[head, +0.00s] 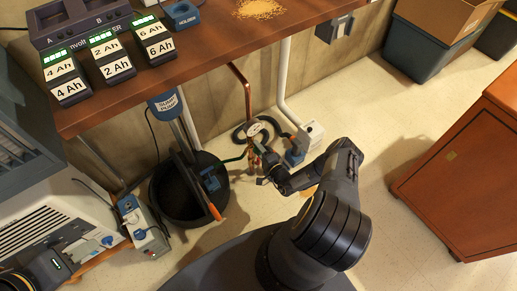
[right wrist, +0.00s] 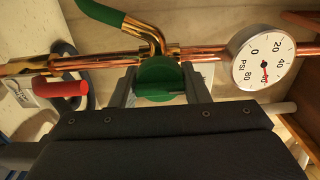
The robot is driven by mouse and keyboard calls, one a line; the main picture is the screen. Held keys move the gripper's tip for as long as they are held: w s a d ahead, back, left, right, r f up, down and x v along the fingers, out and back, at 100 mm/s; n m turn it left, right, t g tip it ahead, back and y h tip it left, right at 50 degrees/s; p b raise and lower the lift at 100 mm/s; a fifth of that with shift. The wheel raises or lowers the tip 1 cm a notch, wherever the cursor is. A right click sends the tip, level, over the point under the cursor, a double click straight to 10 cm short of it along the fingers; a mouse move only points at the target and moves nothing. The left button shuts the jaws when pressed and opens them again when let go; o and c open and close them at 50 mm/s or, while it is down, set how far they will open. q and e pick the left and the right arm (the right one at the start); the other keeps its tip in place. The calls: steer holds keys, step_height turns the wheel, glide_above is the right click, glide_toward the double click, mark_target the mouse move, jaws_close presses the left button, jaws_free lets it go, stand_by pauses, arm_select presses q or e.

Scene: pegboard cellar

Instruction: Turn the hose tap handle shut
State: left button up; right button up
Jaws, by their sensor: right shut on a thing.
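The hose tap handle is a green knob (right wrist: 160,78) on a copper pipe (right wrist: 105,62), below a brass elbow with a green hose (right wrist: 102,12). In the right wrist view, my right gripper (right wrist: 158,88) has its two fingers on either side of the knob, shut on it. In the head view, my right gripper (head: 266,176) is low by the copper pipework, and the knob is too small to make out there. A dark part of my left arm, apparently with the gripper (head: 48,265), shows at the lower left. Its fingers cannot be made out.
A black tub (head: 160,205) stands left of the pipes, under the workbench (head: 215,45). A wooden cabinet (head: 465,170) stands right. Floor between is clear.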

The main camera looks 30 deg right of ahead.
steer(key=o, duration=0.9)
steer(key=shift+o, duration=0.2)
steer(key=s+p, duration=0.1)
steer(key=s, duration=0.7)
steer(key=shift+d+p, duration=0.3)
